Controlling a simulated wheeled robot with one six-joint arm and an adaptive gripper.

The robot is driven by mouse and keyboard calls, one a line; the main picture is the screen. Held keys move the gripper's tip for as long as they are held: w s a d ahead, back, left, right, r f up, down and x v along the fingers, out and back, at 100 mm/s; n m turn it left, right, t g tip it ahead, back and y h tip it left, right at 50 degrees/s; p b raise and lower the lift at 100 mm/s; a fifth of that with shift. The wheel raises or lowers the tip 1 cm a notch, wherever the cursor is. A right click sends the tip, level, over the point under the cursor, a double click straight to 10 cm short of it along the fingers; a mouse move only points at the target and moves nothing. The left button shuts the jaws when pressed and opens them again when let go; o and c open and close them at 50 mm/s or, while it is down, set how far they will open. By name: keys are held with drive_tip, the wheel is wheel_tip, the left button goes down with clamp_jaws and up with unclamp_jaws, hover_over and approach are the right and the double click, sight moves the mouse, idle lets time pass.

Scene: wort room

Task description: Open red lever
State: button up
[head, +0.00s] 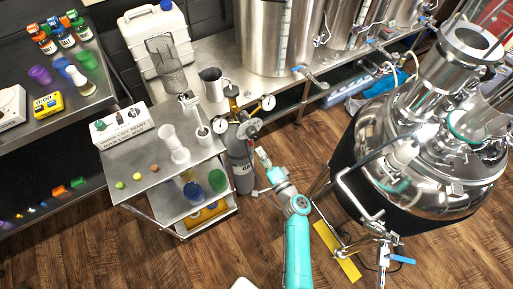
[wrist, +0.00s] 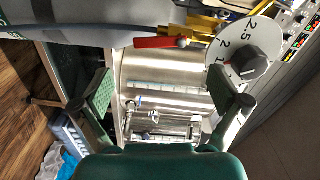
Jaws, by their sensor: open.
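The red lever (wrist: 160,42) shows in the wrist view, above the gap between my fingers. It lies nearly level across the picture, with a metal pivot at its right end. The round dial gauge (wrist: 244,52) is right of it. In the head view the lever cannot be made out; the grey gas cylinder (head: 241,168) with its gauges (head: 267,103) stands beside the steel cart. My gripper (wrist: 163,86) is open, and its green-padded fingers are apart with nothing between them. In the head view my gripper (head: 260,174) is close to the right side of the cylinder.
The steel cart (head: 150,160) with glassware stands left of the cylinder. A steel bench (head: 225,95) with large pots is behind. A big shiny kettle (head: 425,150) with pipes stands right of my arm. Wooden floor (head: 100,240) is clear at front left.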

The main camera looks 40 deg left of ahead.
drive_tip(key=shift+v, duration=1)
drive_tip(key=s+d+f+t+h, duration=0.1)
drive_tip(key=s+d+f+h, duration=0.4)
drive_tip(key=d, duration=0.5)
drive_tip(key=s+d+f+t+h, duration=0.2)
drive_tip(key=s+d+f, duration=0.3)
drive_tip(key=d, duration=0.6)
drive_tip(key=s+d+r+t+h, duration=0.2)
drive_tip(key=s+d+r+h, duration=0.35)
drive_tip(key=s+d, duration=0.65)
drive_tip(key=s+d+r+t+h, duration=0.1)
drive_tip(key=s+d+r, duration=0.2)
drive_tip(key=r, duration=0.5)
drive_tip(key=s+d+r+n+t+h, duration=0.1)
drive_tip(key=s+d+r, duration=0.2)
drive_tip(key=r, duration=0.5)
drive_tip(key=s+d+r+n+h, duration=0.1)
drive_tip(key=s+d+r, duration=0.3)
drive_tip(key=r, duration=0.4)
drive_tip(key=shift+s+r+t+h, duration=0.25)
drive_tip(key=shift+s+t+h, duration=0.15)
drive_tip(key=shift+s+h, duration=0.25)
